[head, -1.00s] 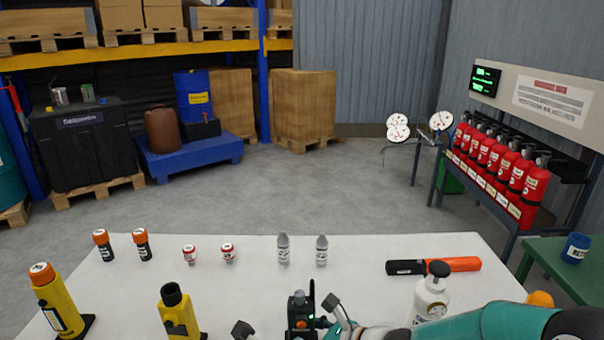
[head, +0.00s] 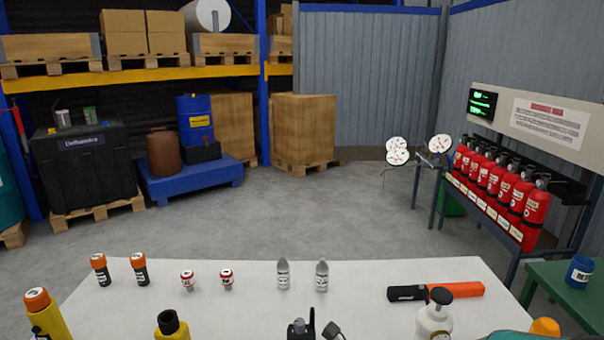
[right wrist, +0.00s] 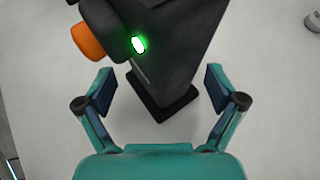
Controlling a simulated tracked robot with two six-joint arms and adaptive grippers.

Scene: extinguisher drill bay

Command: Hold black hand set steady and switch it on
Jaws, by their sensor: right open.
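The black hand set (head: 300,329) stands at the bottom edge of the head view, its aerial up and its lower part cut off. In the right wrist view the black hand set (right wrist: 150,45) fills the top middle, with a lit green light and an orange part on its left side. My right gripper (right wrist: 159,88) is open, its two fingers apart on either side of the hand set's lower part, with white gaps visible beside it. My left gripper is not in view.
Two grey-capped bottles (head: 283,274) are behind the hand set. Yellow bodies (head: 172,328) and small capped containers stand left.

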